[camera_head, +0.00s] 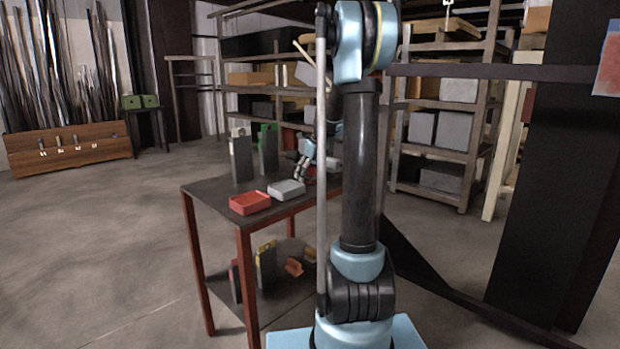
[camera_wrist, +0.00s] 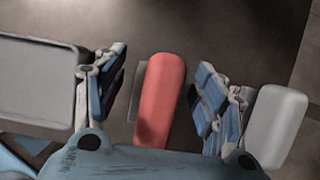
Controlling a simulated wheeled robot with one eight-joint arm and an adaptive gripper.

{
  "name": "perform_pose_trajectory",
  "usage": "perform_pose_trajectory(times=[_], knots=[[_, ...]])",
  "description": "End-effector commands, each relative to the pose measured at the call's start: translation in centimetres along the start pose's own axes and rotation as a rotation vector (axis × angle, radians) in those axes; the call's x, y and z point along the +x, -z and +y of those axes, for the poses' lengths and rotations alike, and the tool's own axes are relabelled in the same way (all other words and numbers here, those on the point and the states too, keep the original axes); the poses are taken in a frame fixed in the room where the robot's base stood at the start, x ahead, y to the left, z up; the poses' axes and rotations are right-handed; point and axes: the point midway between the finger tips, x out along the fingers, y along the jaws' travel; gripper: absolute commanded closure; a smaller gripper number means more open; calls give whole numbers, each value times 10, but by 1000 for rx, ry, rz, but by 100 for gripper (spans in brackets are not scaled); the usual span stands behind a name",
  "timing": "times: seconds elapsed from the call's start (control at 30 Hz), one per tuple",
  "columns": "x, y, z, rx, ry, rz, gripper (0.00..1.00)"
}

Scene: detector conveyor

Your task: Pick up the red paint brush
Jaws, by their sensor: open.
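The red paint brush (camera_wrist: 163,95) shows in the wrist view as a long, rounded red shape on the dark table top. A thin grey strip shows along its left side. My gripper (camera_wrist: 158,78) is open, with one blue-padded finger on each side of the red shape and a visible gap on both sides. The lower end of the red shape is hidden behind my gripper's body. In the head view my gripper (camera_head: 303,170) is low over the table's far right part, and my arm hides much of that area.
A grey tray (camera_head: 286,183) and a red tray (camera_head: 250,197) sit on the table (camera_head: 212,191) left of my gripper. The grey tray's rim also shows in the wrist view (camera_wrist: 72,108). A light grey rounded object (camera_wrist: 275,125) lies right of my gripper. Upright holders (camera_head: 241,158) stand behind.

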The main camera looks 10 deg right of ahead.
Motion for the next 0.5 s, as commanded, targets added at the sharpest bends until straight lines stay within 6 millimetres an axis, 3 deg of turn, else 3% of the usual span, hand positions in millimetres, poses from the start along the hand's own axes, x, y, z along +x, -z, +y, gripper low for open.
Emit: perform_pose_trajectory(times=[0.33,0.5], knots=[[7,0,0,0,0,0,38],[6,0,0,0,0,0,77]])
